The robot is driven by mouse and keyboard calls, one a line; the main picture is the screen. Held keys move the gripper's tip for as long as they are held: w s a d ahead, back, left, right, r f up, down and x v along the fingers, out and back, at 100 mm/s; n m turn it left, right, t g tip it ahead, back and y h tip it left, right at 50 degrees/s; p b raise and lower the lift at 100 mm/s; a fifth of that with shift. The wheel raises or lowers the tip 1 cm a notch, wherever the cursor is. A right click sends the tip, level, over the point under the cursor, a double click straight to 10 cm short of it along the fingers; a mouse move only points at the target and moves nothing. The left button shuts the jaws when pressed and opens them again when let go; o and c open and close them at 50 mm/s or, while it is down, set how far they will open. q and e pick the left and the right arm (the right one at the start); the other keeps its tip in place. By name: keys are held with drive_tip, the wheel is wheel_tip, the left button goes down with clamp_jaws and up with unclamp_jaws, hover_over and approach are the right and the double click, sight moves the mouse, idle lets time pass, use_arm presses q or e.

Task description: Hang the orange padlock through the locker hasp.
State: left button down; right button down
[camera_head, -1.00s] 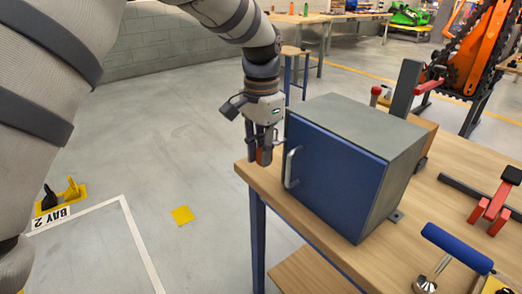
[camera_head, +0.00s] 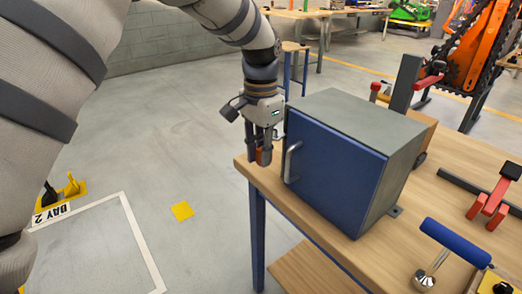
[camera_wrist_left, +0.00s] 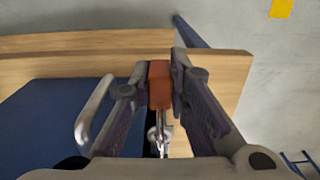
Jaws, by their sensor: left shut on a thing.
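The locker is a grey box with a blue door (camera_head: 335,175) and stands on the wooden bench. A silver bar handle (camera_head: 292,162) is on the door; it also shows in the left wrist view (camera_wrist_left: 92,115). My left gripper (camera_head: 264,158) is beside the locker's left edge, above the bench corner, shut on the orange padlock (camera_wrist_left: 159,85). The padlock's body is between the fingertips. Bright metal (camera_wrist_left: 160,135) shows below it in the wrist view; I cannot tell shackle from hasp there. A small metal piece, perhaps the hasp (camera_head: 279,133), sticks out at the locker's left edge, partly hidden.
The wooden bench (camera_head: 455,222) carries a blue-handled tool (camera_head: 456,243), a red clamp-like piece (camera_head: 488,208) and a dark bar (camera_head: 465,185) to the right. Open floor (camera_head: 165,150) with a yellow square (camera_head: 182,211) lies to the left.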

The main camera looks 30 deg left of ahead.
use_arm(q)
drive_tip(key=shift+f, duration=0.2)
drive_tip(key=shift+f, duration=0.5)
drive_tip(key=c, duration=1.4)
unclamp_jaws()
drive_tip(key=shift+c, duration=0.2)
drive_tip(key=shift+r, duration=0.1)
wheel_tip(320, 180, up, 12)
drive_tip(key=shift+f, duration=0.1)
